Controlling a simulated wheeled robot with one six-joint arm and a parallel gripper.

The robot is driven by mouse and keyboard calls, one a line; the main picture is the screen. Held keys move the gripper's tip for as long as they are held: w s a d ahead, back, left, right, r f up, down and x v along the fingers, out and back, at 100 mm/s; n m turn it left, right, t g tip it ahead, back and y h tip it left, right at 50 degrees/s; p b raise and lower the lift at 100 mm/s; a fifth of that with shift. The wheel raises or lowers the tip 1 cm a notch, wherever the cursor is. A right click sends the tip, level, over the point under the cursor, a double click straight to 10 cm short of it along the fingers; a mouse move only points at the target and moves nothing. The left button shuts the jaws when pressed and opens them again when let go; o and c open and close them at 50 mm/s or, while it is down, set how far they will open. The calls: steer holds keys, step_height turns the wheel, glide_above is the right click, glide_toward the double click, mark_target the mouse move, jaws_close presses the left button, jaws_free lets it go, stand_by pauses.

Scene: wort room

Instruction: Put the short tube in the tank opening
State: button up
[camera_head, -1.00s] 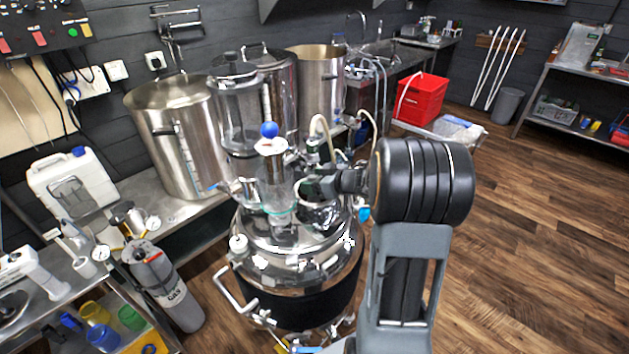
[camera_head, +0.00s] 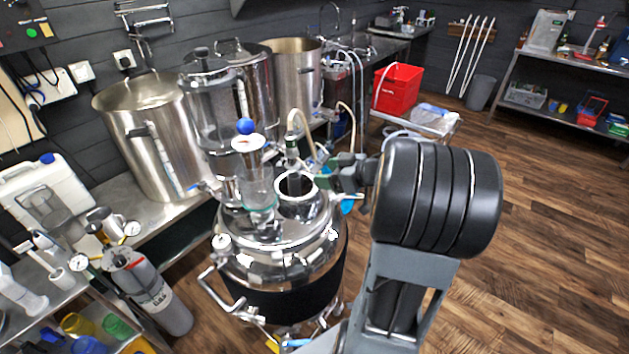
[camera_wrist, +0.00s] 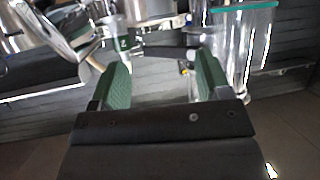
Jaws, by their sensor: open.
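The shiny steel tank (camera_head: 275,258) stands in the middle of the head view. Its round opening (camera_head: 311,195) has a pale rim and a dark inside. A grey upright tube-like piece (camera_head: 294,183) shows in the opening, below a hose fitting; I cannot tell for sure whether it is the short tube or how deep it sits. A clear glass cylinder (camera_head: 257,188) stands on the lid just left of the opening. My gripper (camera_head: 328,180) is right beside the opening. In the wrist view its green fingers (camera_wrist: 163,80) are apart, with nothing clearly held between them.
Pale hoses (camera_head: 298,118) arch above the lid behind the opening. Large steel pots (camera_head: 150,135) stand on the bench at the left. A grey gas bottle (camera_head: 150,290) is at the tank's left. The wooden floor (camera_head: 540,220) at the right is clear.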

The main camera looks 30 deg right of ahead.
step_height(320, 180, up, 7)
steer(key=w+a+m+t+h, duration=0.1)
steer(key=w+m+t+h, duration=0.2)
steer(key=h, duration=0.7)
steer(key=s+a+f+m+g+y, duration=0.1)
steer(key=s+a+f+g, duration=0.2)
steer(key=s+a+g, duration=0.2)
steer(key=s+a+f+m+g+y, duration=0.2)
steer(key=s+a+f+g, duration=0.2)
steer(key=s+a, duration=0.6)
steer(key=shift+s+a+g, duration=0.15)
steer(key=shift+s+g, duration=0.55)
steer(key=shift+s, duration=0.1)
